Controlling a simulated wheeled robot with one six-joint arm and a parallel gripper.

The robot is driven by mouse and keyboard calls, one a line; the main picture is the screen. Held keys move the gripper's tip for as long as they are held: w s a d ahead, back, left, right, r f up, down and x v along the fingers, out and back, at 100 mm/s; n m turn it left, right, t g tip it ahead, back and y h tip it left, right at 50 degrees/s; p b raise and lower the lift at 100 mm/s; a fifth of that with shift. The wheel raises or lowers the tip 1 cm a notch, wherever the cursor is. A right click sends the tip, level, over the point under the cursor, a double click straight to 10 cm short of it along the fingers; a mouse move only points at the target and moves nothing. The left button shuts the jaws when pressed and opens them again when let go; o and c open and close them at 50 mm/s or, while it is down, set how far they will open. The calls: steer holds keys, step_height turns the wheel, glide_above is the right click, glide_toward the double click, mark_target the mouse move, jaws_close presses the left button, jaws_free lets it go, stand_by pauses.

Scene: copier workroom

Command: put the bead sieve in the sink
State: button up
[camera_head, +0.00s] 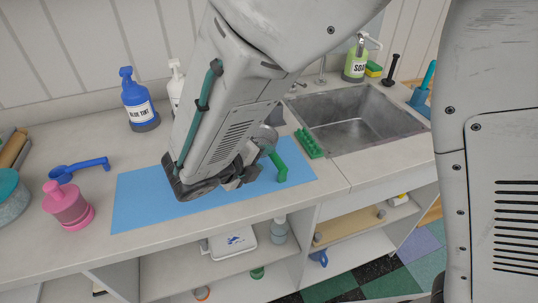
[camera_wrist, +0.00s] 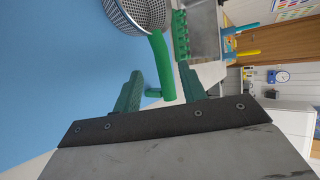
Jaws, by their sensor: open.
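The bead sieve has a grey perforated metal bowl (camera_wrist: 140,14) and a green handle (camera_wrist: 163,68). It lies on the blue mat (camera_head: 140,205); in the head view my arm partly hides the bowl, and the green handle (camera_head: 278,166) shows to the right of my gripper (camera_head: 232,178). In the wrist view my gripper (camera_wrist: 160,73) is open, with the handle's end between its two green fingers; I cannot tell whether they touch it. The empty grey sink (camera_head: 355,128) is set in the counter to the right of the mat.
A green ridged block (camera_head: 308,143) lies at the sink's left edge. A soap bottle (camera_head: 356,62) stands behind the sink. Open shelves are below the counter.

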steer(key=shift+v, duration=1.05)
steer(key=s+d+r+m+g, duration=0.2)
steer(key=d+r+m, duration=0.1)
steer(key=d+m, duration=0.4)
steer(key=s+d+r+m+g+y, duration=0.1)
steer(key=s+d+r+m+g, duration=0.15)
steer(key=d+m, duration=0.45)
steer(key=s+d+r+m+g, duration=0.1)
steer(key=d+r+m+g, duration=0.25)
steer(key=d+m, duration=0.35)
steer(key=s+d+r+m+y, duration=0.2)
steer(key=s+m, duration=0.5)
steer(key=m, duration=0.4)
steer(key=s+d+r+m+y, duration=0.2)
steer(key=s+d+m+y, duration=0.2)
steer(key=s+m, duration=0.3)
steer(key=m, duration=0.3)
steer(key=shift+r+m+y, duration=0.2)
steer(key=shift+m+y, duration=0.2)
steer(key=shift+c, duration=0.5)
steer(key=shift+d, duration=0.1)
